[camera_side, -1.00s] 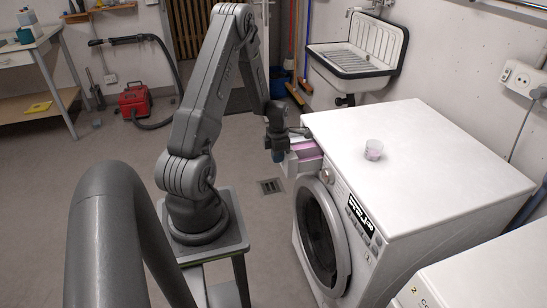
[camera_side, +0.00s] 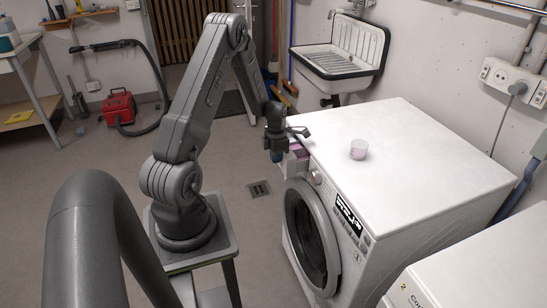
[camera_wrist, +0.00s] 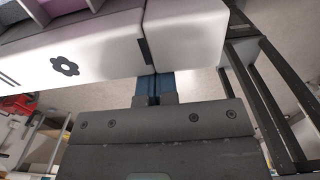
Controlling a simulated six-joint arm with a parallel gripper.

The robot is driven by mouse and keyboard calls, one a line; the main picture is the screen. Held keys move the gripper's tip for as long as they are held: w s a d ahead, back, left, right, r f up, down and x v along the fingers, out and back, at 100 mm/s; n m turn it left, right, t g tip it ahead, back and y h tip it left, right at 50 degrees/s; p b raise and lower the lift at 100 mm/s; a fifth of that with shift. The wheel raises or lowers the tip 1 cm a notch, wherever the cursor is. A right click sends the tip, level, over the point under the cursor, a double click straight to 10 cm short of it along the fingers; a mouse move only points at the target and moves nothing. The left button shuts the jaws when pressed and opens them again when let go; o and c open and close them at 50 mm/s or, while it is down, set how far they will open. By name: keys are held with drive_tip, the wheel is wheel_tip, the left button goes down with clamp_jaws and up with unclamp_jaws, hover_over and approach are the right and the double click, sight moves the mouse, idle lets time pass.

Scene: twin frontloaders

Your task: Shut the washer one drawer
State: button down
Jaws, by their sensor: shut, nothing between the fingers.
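The white front-loading washer (camera_side: 410,150) stands right of my arm, with its round door shut. Its detergent drawer (camera_side: 298,154) sticks out a little at the upper left of the front, showing some pink-purple inside. My gripper (camera_side: 277,155) is shut and empty, at the outer front side of the drawer. In the wrist view the white drawer (camera_wrist: 65,65) with a black flower mark and grey and purple compartments fills the upper left. The shut fingertips (camera_wrist: 155,90) lie just below its white front edge; whether they touch it I cannot tell.
A second white machine (camera_side: 470,275) is at the lower right. A sink (camera_side: 340,55) hangs behind.

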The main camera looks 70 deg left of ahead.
drive_tip(key=shift+w, duration=2.05)
drive_tip(key=shift+w+r, duration=0.1)
drive_tip(key=shift+w, duration=2.5)
drive_tip(key=shift+s, duration=2.1)
